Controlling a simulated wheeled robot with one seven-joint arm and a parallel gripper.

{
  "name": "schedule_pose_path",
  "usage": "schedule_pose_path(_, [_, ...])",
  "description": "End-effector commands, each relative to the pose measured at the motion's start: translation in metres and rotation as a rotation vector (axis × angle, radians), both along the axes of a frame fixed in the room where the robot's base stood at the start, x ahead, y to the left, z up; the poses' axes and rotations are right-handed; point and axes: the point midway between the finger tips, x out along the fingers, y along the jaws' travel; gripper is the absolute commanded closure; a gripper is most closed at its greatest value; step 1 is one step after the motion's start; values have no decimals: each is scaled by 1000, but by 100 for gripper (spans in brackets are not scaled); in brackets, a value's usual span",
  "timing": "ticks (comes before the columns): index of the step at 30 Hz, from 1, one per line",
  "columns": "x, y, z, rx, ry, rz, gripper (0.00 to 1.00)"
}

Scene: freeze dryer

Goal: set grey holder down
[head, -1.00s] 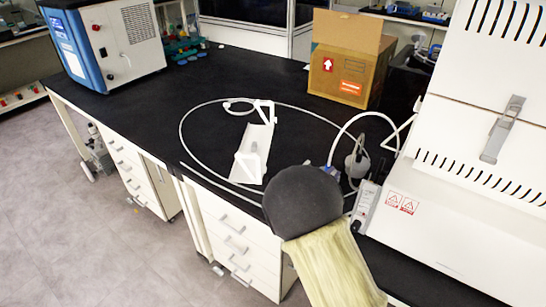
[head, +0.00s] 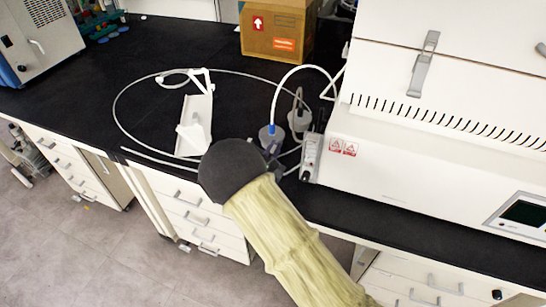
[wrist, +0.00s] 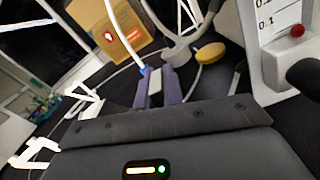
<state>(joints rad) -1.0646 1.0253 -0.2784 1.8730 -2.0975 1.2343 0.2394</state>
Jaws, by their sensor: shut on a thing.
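The grey holder (head: 270,136) is a small grey piece on the bench in the head view, beside the dark round end of my arm. A white hose with a blue end meets it from above. In the wrist view my gripper (wrist: 158,76) has its two purple-grey fingers closed on a light grey part, which I take to be the grey holder (wrist: 157,84). The blue hose end is at the left fingertip. The holder's underside is hidden, so I cannot tell whether it touches the bench.
A second grey piece with a cable (head: 300,119) stands close to the right. A white angled stand (head: 195,120) and looped tube lie left. A cardboard box (head: 277,30) is behind.

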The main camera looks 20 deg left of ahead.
Motion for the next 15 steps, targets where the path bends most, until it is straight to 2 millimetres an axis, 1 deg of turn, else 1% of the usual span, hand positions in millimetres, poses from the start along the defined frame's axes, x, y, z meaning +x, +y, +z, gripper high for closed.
schedule_pose_path(2, [0,0,-3,-1,0,0,100])
schedule_pose_path(9, [0,0,-34,-2,1,0,100])
schedule_pose_path(15, [0,0,-37,2,-1,1,100])
